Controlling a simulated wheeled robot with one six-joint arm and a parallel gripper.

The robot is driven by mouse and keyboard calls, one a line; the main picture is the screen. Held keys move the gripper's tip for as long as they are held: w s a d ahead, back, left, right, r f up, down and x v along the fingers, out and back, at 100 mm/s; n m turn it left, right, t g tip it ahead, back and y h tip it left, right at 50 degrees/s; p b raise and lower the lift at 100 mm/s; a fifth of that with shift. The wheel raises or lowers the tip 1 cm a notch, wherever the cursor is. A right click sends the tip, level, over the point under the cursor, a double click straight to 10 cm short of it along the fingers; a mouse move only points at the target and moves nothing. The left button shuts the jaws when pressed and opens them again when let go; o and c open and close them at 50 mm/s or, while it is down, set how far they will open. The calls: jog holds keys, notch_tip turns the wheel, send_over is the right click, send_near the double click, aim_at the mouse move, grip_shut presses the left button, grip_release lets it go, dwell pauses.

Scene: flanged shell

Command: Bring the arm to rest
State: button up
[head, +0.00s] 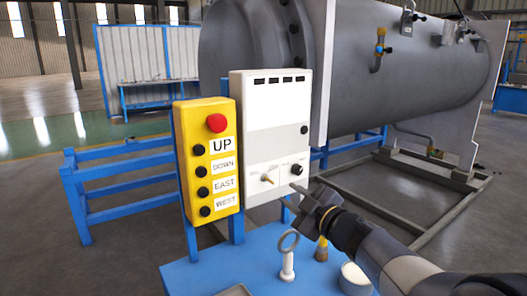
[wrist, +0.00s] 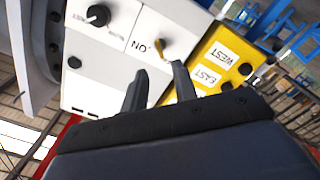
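My gripper (head: 296,188) reaches in from the lower right of the head view, in front of the lower part of a white control box (head: 270,120). In the wrist view my gripper (wrist: 160,78) has its two fingers apart, with nothing held between them. A small brass lever (wrist: 178,38) on the white box shows just beyond the fingertips. It also shows in the head view (head: 268,179). A black knob (wrist: 98,15) sits on the box beside it. I cannot tell how far the fingertips are from the box face.
A yellow button box (head: 226,145) with a red button stands left of the white box. The blue table (head: 200,277) below holds a ring-topped piece (head: 287,262), a brass-coloured piece (head: 321,251) and a white cup (head: 355,277). A large grey tank (head: 420,80) stands behind.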

aim_at(272, 183)
jog(key=x, duration=0.9)
jog(key=shift+s, duration=0.1)
jog(key=m+p, duration=0.3)
jog(key=m, duration=0.3)
jog(key=m+p, duration=0.4)
jog(key=m, duration=0.2)
jog(key=s+d+m+p, duration=0.1)
jog(key=m+p, duration=0.3)
jog(key=m, duration=0.2)
jog(key=shift+s+d, duration=0.2)
jog(key=shift+s, duration=0.25)
